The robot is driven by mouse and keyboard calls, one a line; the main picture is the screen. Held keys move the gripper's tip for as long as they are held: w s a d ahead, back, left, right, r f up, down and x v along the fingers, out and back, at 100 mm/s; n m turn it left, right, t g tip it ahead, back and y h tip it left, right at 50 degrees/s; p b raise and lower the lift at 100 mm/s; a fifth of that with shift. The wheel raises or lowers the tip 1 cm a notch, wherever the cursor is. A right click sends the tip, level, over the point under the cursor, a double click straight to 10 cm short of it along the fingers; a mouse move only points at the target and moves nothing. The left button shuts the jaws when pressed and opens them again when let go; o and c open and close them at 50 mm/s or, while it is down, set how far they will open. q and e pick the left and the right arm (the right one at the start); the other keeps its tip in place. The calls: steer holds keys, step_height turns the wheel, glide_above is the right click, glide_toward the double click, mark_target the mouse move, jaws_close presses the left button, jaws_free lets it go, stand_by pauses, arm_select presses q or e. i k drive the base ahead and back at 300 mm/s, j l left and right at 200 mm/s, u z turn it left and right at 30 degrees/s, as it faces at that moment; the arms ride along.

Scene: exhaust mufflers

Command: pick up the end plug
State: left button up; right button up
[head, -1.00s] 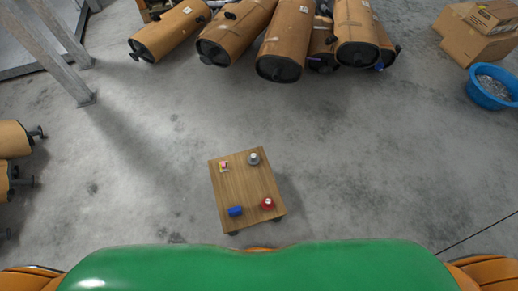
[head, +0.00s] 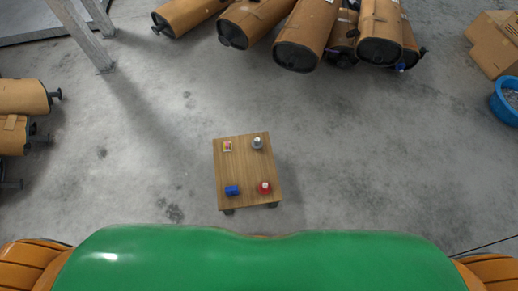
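A small wooden table (head: 247,170) stands on the concrete floor ahead of me, with several small objects on its top. A blue object (head: 232,190) lies at its near left and a red one with a pale top (head: 265,187) at its near right. A grey object with a pale top (head: 257,142) is at the far right, and a small yellow and pink packet (head: 227,146) at the far left. I cannot tell which is the end plug at this size. Neither of my grippers shows in the head view.
Brown-wrapped mufflers (head: 306,34) lie in a row at the back; others (head: 20,97) lie at the left edge. A metal post (head: 84,35) stands at upper left. Cardboard boxes (head: 490,45) and a blue tub (head: 505,101) are at right. The floor around the table is clear.

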mark_target(257, 144)
steer(key=l+u, duration=0.2)
steer(key=l, duration=0.25)
steer(key=l+u, duration=0.15)
steer(key=l, duration=0.3)
steer(key=k+l+u, duration=0.2)
steer(key=l, duration=0.25)
steer(key=l+u, duration=0.15)
steer(key=l, duration=0.3)
steer(key=i+l+u, duration=0.2)
steer(key=l, duration=0.15)
steer(key=i+l+u, duration=0.2)
steer(key=l, duration=0.2)
steer(key=l+u, duration=0.2)
steer(key=l, duration=0.2)
steer(key=i+l+u, duration=0.2)
steer(key=l, duration=0.25)
steer(key=i+l+u, duration=0.35)
steer(key=i, duration=0.2)
steer(key=i+l+u, duration=0.4)
steer(key=i+j, duration=0.1)
steer(key=i, duration=0.05)
